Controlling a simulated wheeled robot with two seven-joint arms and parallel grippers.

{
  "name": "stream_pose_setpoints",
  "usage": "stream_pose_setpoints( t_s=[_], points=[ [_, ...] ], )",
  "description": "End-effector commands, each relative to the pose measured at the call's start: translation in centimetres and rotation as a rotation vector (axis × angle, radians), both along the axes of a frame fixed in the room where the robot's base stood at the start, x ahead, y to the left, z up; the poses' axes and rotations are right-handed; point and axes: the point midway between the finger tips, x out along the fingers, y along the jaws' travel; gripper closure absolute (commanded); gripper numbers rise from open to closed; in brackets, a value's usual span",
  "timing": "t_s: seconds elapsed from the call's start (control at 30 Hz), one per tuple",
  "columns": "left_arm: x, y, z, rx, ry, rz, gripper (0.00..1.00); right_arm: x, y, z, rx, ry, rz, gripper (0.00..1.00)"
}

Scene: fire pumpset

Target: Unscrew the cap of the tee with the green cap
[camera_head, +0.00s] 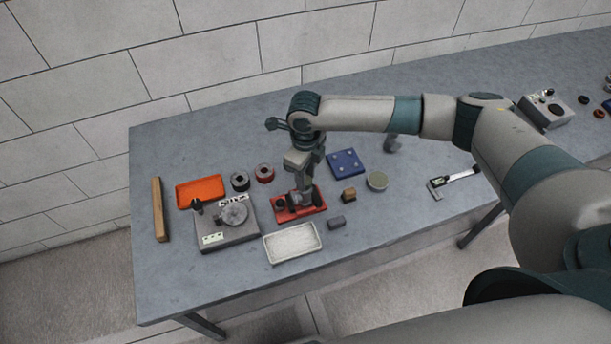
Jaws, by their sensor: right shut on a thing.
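A red base (287,214) with small dark fittings stands near the middle of the table. My right gripper (304,195) points straight down over its right part. It is shut on a small part there, at the place of the tee's cap. The fingers hide that part, so I cannot make out its green colour or the tee's shape. My left gripper is not in view.
A white tray (268,254) lies in front of the red base. A grey device (211,238) and an orange tray (180,194) are left of it. Two spools, a blue plate (347,155), a round disc (377,180) and small blocks stand around.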

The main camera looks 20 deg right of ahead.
Motion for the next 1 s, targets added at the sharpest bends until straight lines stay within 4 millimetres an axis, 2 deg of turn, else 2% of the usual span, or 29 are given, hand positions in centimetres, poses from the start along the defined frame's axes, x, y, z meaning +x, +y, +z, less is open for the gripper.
stream_pose_setpoints(
  t_s=[0.37,1.0],
  points=[
    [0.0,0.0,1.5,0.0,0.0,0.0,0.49,0.0,0.0,1.8,0.0,0.0,-0.001,0.97],
    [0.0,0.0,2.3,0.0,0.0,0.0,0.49,0.0,0.0,4.0,0.0,0.0,-0.001,0.97]
  ],
)
